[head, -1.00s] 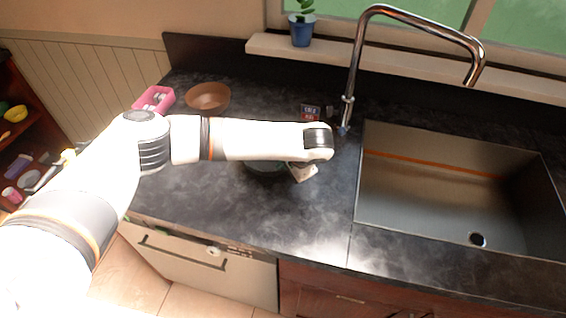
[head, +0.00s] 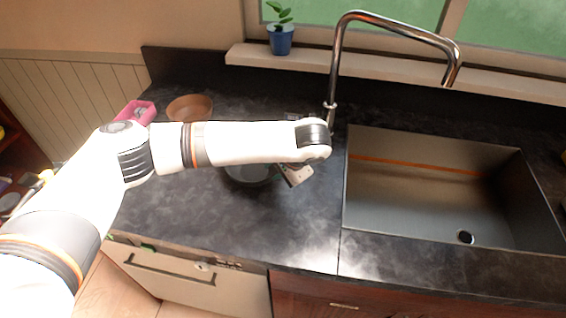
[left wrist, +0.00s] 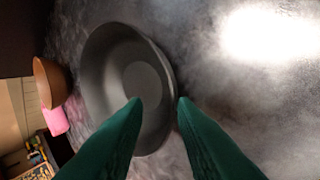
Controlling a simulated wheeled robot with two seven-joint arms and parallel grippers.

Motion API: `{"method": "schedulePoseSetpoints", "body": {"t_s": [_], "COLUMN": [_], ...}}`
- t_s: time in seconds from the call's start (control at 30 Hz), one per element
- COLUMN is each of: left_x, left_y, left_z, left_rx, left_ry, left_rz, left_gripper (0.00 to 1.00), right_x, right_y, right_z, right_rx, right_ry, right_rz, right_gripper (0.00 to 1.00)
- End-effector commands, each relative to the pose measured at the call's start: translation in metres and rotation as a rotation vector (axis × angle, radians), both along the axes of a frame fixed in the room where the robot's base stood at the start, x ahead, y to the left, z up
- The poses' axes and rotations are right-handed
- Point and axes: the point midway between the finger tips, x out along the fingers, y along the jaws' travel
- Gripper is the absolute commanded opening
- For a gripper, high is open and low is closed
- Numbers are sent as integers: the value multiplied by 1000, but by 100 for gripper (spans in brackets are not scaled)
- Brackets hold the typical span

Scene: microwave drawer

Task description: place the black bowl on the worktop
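The black bowl (head: 249,174) appears to sit on the dark worktop (head: 215,225), partly hidden behind my left forearm in the head view. It shows as a dark grey round bowl in the left wrist view (left wrist: 115,75). My left gripper (left wrist: 159,100) has two green fingers with a gap between them. One fingertip overlaps the bowl's inside and the other is just outside its rim. I cannot tell whether they touch it. My right gripper is not in view.
A brown bowl (head: 190,107) and a pink container (head: 137,112) stand at the back left. A steel sink (head: 440,190) and tall tap (head: 335,80) are to the right. A potted plant (head: 280,40) is on the sill. The front worktop is clear.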

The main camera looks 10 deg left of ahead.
Motion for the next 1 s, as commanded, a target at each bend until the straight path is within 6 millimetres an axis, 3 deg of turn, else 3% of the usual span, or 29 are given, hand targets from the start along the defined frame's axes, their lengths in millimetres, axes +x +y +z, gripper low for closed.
{"method": "schedulePoseSetpoints", "body": {"t_s": [0.2, 0.4, 1.0], "left_x": [-15, -22, -23], "left_y": [-19, -28, -29], "left_z": [37, 56, 59], "left_rx": [-2, -1, 0], "left_ry": [-2, -1, 0], "left_rz": [-3, -1, 0], "left_gripper": [25, 25, 25], "right_x": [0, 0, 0], "right_y": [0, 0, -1], "right_z": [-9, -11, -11], "right_rx": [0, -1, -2], "right_ry": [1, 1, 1], "right_rz": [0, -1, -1], "right_gripper": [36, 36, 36]}}
